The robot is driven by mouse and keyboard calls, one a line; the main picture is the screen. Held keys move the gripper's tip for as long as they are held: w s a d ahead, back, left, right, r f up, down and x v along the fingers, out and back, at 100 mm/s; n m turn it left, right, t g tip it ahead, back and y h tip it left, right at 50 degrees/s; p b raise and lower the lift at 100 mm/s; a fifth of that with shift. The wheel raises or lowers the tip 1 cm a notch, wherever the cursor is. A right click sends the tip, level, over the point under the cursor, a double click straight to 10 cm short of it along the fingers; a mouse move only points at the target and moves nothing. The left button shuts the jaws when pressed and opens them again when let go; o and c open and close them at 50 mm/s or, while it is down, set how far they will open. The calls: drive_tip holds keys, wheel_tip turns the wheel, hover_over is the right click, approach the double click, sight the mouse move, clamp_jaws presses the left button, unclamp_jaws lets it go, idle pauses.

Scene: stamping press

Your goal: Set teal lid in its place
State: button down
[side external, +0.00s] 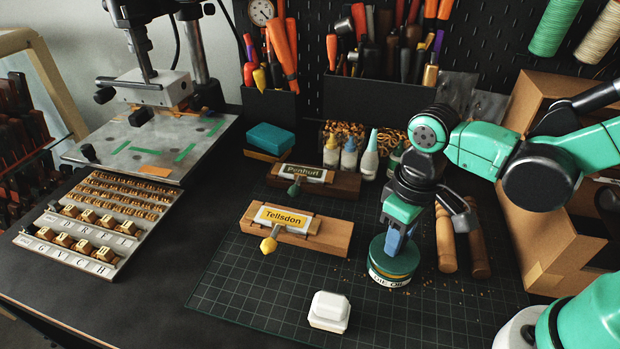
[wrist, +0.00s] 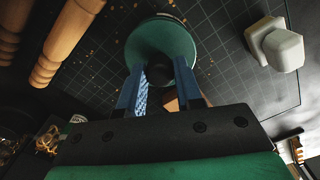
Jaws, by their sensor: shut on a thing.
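A round teal lid (side external: 392,257) with a dark knob lies over a low round tin with a white label (side external: 388,279), right of the middle of the mat. I cannot tell whether the lid rests fully on the tin. My gripper (side external: 397,242) points down from above, with its blue fingers at the knob. In the wrist view, the lid (wrist: 160,35) fills the top middle, and my gripper (wrist: 158,74) is shut on its dark knob.
A white block (side external: 329,311) lies in front left. Wooden holders labelled Tellsdon (side external: 325,236) and Penhurl (side external: 345,184) sit to the left. A cardboard box (side external: 545,225) bounds the right. The front of the mat is mostly clear.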

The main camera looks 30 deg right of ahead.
drive_tip(key=shift+f, duration=0.15)
drive_tip(key=shift+f, duration=0.5)
drive_tip(key=c, duration=0.5)
unclamp_jaws()
drive_tip(key=shift+r, duration=0.1)
drive_tip(key=shift+r, duration=2.7)
drive_tip(key=w+d+r+m+t, duration=0.3)
drive_tip(key=d+r+t, duration=0.1)
drive_tip(key=d+t, duration=0.2)
drive_tip(key=shift+d+t, duration=0.4)
drive_tip(key=shift+t, duration=0.2)
